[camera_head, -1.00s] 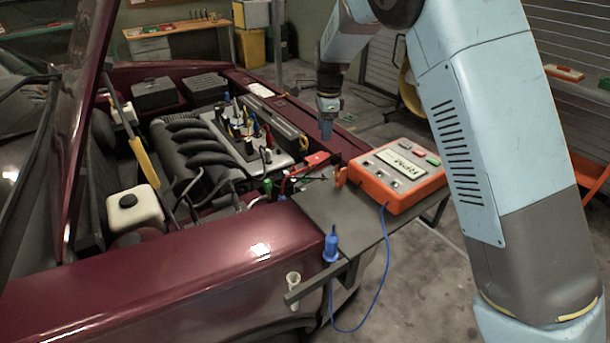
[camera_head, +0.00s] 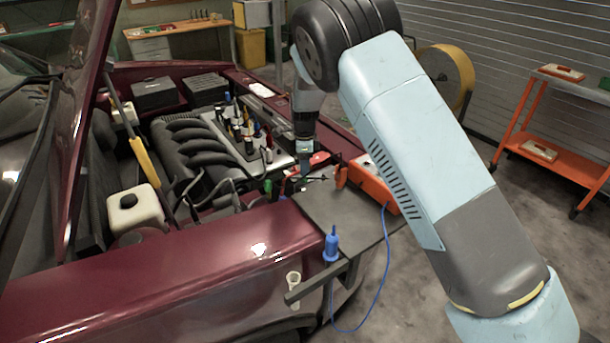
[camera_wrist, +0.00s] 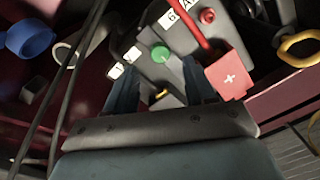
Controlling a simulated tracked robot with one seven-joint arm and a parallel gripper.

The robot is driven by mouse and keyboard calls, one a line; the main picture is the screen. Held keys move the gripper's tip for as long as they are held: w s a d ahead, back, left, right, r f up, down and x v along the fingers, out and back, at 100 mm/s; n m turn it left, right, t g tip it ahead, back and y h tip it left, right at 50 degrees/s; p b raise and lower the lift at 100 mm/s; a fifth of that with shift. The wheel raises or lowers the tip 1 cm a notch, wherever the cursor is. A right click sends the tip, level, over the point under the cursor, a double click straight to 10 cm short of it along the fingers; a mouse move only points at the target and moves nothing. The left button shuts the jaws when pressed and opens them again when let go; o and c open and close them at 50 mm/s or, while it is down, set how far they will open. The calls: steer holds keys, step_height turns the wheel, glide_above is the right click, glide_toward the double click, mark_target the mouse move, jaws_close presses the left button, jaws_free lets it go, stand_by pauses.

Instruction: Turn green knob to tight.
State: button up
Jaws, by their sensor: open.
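The green knob (camera_wrist: 161,53) is a small round cap on a dark grey block (camera_wrist: 140,38) with white label tags, in the wrist view. My gripper (camera_wrist: 158,78) is open, its two dark fingers pointing toward the block. The knob shows between the fingers and just beyond their tips, with no contact visible. In the head view my gripper (camera_head: 303,165) hangs upright over the near right side of the engine bay.
A red cover with a white plus (camera_wrist: 230,78) and a red knob (camera_wrist: 207,15) sit close on the right. Black cables (camera_wrist: 72,75) run past on the left. The orange box (camera_head: 375,180) stands on the grey shelf (camera_head: 335,210) beside the car.

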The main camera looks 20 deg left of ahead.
mark_target(304, 179)
steer(key=shift+w+f, duration=0.1)
steer(key=shift+f, duration=2.4)
jaws_close()
